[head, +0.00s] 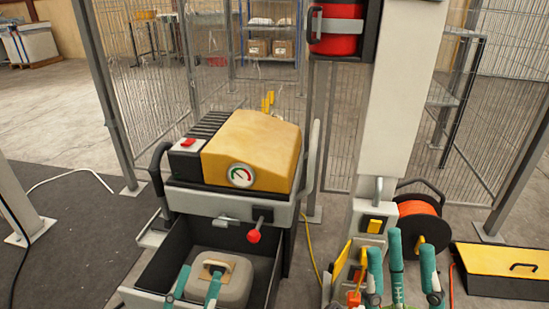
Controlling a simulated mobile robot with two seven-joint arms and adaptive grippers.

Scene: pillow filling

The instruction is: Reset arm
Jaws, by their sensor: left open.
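My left gripper (195,282) shows two teal fingers, spread apart, at the bottom left of the head view. Teal parts of my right gripper (402,265) stand upright at the lower right, in front of the foot of a white column. Several teal pieces overlap there, so its opening and anything between the fingers are unclear.
A yellow-and-black machine (250,145) with a gauge and a red-knobbed lever (254,236) stands above the tray. An orange cable reel (420,222) and a yellow-lidded box (500,260) are at the right. Wire fencing (340,120) closes the back. Floor at the left is mostly open.

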